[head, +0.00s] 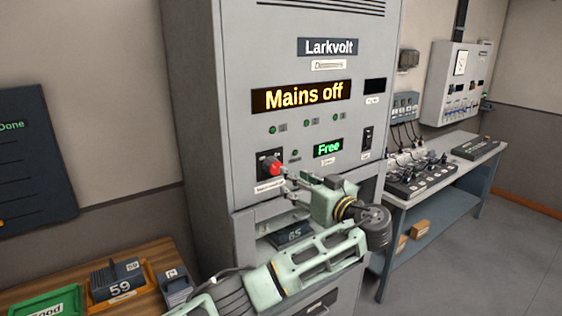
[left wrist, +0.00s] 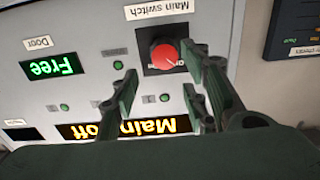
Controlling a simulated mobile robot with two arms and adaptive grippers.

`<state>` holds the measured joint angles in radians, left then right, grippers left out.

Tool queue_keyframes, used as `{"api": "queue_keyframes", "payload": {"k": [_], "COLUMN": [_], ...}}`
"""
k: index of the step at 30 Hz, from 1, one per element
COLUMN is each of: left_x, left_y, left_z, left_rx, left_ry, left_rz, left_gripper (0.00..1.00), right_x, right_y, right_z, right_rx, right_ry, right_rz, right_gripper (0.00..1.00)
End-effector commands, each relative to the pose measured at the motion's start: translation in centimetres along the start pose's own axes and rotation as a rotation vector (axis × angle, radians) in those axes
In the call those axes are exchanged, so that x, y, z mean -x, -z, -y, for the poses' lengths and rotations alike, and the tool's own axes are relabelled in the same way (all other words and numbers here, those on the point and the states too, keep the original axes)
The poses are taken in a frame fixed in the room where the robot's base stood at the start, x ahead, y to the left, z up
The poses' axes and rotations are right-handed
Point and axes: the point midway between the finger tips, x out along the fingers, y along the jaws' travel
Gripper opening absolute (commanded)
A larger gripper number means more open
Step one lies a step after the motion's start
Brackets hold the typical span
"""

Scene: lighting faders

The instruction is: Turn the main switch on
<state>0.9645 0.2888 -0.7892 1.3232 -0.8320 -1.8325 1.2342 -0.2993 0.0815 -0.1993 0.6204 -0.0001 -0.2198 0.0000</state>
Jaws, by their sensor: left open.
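The main switch is a red rotary knob (head: 272,167) on a black plate, low on the grey Larkvolt cabinet (head: 230,80). The display (head: 301,96) reads "Mains off" in yellow. My left gripper (head: 288,180) is open at the knob's right side in the head view, its fingertips close to it. In the left wrist view, which shows the panel upside down, the red knob (left wrist: 165,56) lies ahead between the spread fingers. I cannot tell whether a finger touches it. The label above the knob there reads "Main switch". My right gripper is not in view.
A green "Free" display (head: 328,148) and a black rocker (head: 367,139) sit right of the knob. Below is an opening with a dark block (head: 290,235). A wooden table (head: 150,255) with trays stands left. A bench (head: 450,190) with a fader console stands right.

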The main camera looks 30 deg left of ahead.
Motion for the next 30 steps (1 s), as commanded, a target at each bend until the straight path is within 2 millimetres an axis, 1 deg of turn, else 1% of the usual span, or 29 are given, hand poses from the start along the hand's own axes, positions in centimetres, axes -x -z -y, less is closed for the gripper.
{"api": "queue_keyframes", "payload": {"k": [1,4,7,12,15,19,26,27,30], "left_x": [-0.3,-1.4,-3.1,-5.8,-6.8,-7.5,-7.7,-7.7,-7.7], "left_y": [0.5,0.7,0.8,0.7,0.5,0.3,0.1,0.1,0.1], "left_z": [0.1,0.2,0.2,0.2,0.1,0.1,0.1,0.1,0.1], "left_rx": [0.006,0.006,0.004,0.003,0.003,0.003,0.004,0.004,0.004], "left_ry": [0.006,0.008,0.008,0.007,0.005,0.003,0.002,0.003,0.003], "left_rz": [-0.005,-0.007,-0.006,-0.004,-0.004,-0.003,-0.002,-0.002,-0.002], "left_gripper": [0.41,0.41,0.41,0.41,0.41,0.41,0.41,0.41,0.32], "right_x": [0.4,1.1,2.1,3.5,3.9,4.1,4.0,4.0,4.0], "right_y": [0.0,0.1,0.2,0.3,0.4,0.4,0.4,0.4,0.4], "right_z": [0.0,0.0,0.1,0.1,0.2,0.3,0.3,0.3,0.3], "right_rx": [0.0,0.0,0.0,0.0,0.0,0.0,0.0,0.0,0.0], "right_ry": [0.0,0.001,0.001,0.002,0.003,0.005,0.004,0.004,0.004], "right_rz": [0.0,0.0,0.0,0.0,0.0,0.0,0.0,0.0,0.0], "right_gripper": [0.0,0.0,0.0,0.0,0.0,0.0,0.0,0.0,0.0]}}
